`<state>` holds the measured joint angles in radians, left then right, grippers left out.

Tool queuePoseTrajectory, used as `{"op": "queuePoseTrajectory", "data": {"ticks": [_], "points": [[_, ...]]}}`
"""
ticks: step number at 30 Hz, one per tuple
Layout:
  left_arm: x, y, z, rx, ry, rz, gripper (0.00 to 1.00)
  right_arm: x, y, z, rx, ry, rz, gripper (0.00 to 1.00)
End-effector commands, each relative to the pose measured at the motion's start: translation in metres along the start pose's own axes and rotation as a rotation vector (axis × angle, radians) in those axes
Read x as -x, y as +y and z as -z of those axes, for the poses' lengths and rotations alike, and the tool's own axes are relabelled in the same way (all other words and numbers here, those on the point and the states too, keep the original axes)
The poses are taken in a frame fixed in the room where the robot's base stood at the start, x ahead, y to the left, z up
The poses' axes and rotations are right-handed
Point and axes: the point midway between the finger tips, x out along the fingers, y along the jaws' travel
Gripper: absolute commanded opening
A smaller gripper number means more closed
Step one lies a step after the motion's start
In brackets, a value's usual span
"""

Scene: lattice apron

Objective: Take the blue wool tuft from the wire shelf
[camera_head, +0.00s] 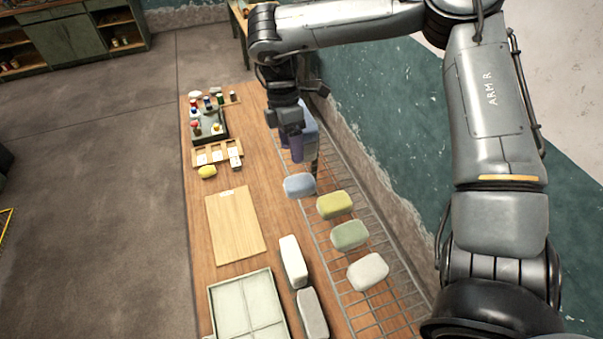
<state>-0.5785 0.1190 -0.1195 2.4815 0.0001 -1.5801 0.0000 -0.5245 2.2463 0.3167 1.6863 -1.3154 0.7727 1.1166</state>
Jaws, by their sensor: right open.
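The blue wool tuft (299,186) is a pale blue, rounded block. It lies at the left edge of the wire shelf (388,302), which runs along the right side of the wooden table. My right gripper (305,163) points down just above and beyond the tuft, with its fingers open. I cannot tell whether a finger touches the tuft. The gripper and wrist hide part of a bluish thing (309,122) behind them. My left gripper is out of view.
Yellow (335,205), green (349,235) and white (368,272) tufts lie close by on the shelf. Two white blocks, a wooden board (236,226), a divided tray (214,299) and a rack of small bottles (222,121) stand on the table (268,205). A wall runs along the right.

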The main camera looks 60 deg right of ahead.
Motion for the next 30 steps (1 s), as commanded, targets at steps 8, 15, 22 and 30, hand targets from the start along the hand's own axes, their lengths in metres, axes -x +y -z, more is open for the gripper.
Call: {"op": "queuePoseTrajectory", "data": {"ticks": [8, 15, 22, 30], "points": [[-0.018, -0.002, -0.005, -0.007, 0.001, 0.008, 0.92, -0.024, 0.0, -0.001, -0.001, 0.0, 0.002, 0.64], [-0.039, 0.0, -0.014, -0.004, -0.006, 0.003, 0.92, -0.051, 0.0, -0.001, 0.001, 0.001, 0.001, 0.64], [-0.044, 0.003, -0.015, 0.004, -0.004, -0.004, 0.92, -0.061, -0.001, -0.002, -0.001, 0.001, 0.001, 0.64], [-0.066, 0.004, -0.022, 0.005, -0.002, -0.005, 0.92, -0.096, -0.001, -0.006, 0.001, 0.002, 0.002, 0.64]]}}
